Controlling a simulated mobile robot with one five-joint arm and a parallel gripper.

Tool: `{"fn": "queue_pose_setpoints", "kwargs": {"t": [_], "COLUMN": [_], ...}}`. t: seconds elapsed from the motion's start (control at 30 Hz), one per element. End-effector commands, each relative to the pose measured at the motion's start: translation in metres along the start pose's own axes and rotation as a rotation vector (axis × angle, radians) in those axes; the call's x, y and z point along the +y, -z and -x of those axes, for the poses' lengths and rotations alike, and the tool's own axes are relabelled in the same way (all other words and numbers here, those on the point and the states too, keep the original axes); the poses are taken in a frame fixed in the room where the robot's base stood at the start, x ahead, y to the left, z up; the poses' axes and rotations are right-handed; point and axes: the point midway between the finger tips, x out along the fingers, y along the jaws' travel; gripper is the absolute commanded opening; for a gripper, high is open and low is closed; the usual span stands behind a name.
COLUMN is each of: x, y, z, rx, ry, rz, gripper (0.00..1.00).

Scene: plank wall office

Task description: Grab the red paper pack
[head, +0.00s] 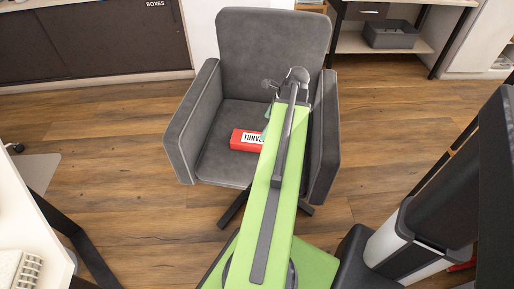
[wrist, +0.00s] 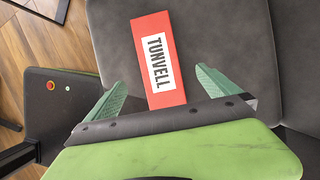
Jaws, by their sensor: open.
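The red paper pack (head: 240,140) with a white label reading TUNVELL lies on the seat of the grey armchair (head: 216,160). In the head view its right part is hidden behind my arm. In the wrist view the red pack (wrist: 175,92) lies lengthwise, its lower end between the lines of the two green fingers. My gripper (wrist: 160,88) is open, with one finger on each side of the pack's lower part and visible gaps to both. Nothing is held. In the head view the fingers are mostly hidden by my arm.
The chair's armrests (head: 190,125) rise on both sides of the seat, with the backrest behind. A white desk (head: 25,215) is at the left. A dark cabinet (head: 95,45) stands behind. A shelf with a grey bin (head: 390,36) is at the back right. Wooden floor is clear around the chair.

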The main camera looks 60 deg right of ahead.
Motion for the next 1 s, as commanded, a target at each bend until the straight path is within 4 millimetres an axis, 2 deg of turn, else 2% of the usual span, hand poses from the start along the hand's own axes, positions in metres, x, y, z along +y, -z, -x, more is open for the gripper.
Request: {"fn": "queue_pose_setpoints", "kwargs": {"t": [0.03,0.2,0.3,0.47,0.8,1.0], "x": [0.0,0.0,0.0,0.0,0.002,0.002], "y": [0.004,0.004,0.002,0.0,0.002,-0.001], "z": [-0.022,-0.056,-0.062,-0.062,-0.113,-0.111], "rx": [0.0,0.0,0.0,0.0,0.0,0.0], "ry": [-0.001,-0.001,0.0,0.0,0.0,0.001], "rz": [0.001,0.002,0.0,0.0,0.001,-0.001], "gripper": [1.0,1.0,1.0,1.0,1.0,1.0]}}
